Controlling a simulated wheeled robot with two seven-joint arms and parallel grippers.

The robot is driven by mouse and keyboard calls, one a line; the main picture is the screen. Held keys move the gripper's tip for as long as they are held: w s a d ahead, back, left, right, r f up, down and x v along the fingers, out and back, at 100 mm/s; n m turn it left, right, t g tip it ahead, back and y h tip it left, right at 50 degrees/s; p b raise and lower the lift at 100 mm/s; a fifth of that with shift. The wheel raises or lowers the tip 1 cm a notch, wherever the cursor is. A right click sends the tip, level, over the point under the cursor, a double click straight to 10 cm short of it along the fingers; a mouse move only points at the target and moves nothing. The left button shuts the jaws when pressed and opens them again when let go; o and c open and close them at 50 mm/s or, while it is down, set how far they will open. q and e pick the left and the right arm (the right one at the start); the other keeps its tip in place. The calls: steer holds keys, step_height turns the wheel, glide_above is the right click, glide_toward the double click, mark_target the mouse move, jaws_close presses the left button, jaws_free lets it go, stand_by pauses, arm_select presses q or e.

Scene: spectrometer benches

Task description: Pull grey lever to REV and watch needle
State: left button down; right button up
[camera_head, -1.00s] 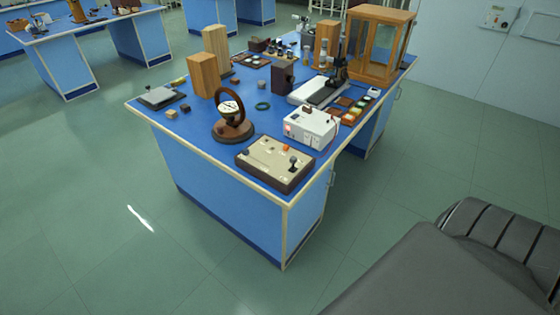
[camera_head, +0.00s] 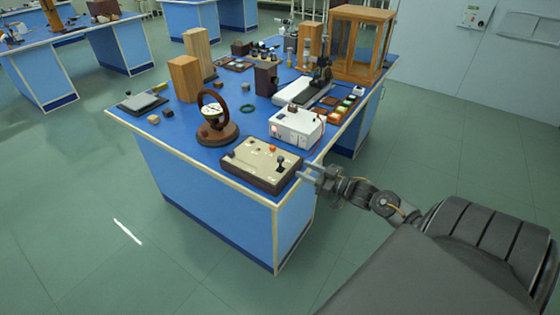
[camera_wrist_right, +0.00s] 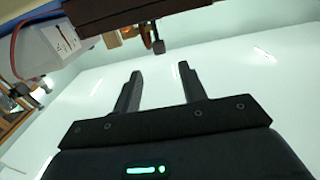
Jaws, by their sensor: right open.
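The beige control box (camera_head: 262,164) with dark sides sits at the near corner of the blue bench. Its lever (camera_head: 280,162) has a dark grey knob and stands near the box's right end. In the right wrist view the lever (camera_wrist_right: 157,38) shows beyond the fingers, apart from them. The needle dial (camera_head: 213,114) stands inside a brown ring on a round base behind the box; its needle is too small to read. My right gripper (camera_head: 304,170) is open and empty, just right of the box and lever. My left gripper is not in view.
A white power unit (camera_head: 297,127) with a red light stands behind the box, and also shows in the right wrist view (camera_wrist_right: 55,45). A wooden glass case (camera_head: 360,45) is at the back. Wooden blocks (camera_head: 185,80) stand left. The floor in front is clear.

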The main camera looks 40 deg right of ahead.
mark_target(283, 160)
steer(key=p+x, duration=0.1)
steer(key=x, duration=0.8)
steer(key=shift+w+p, duration=0.15)
steer(key=shift+p, duration=0.2)
steer(key=shift+w+a, duration=0.25)
steer(key=shift+w, duration=0.45)
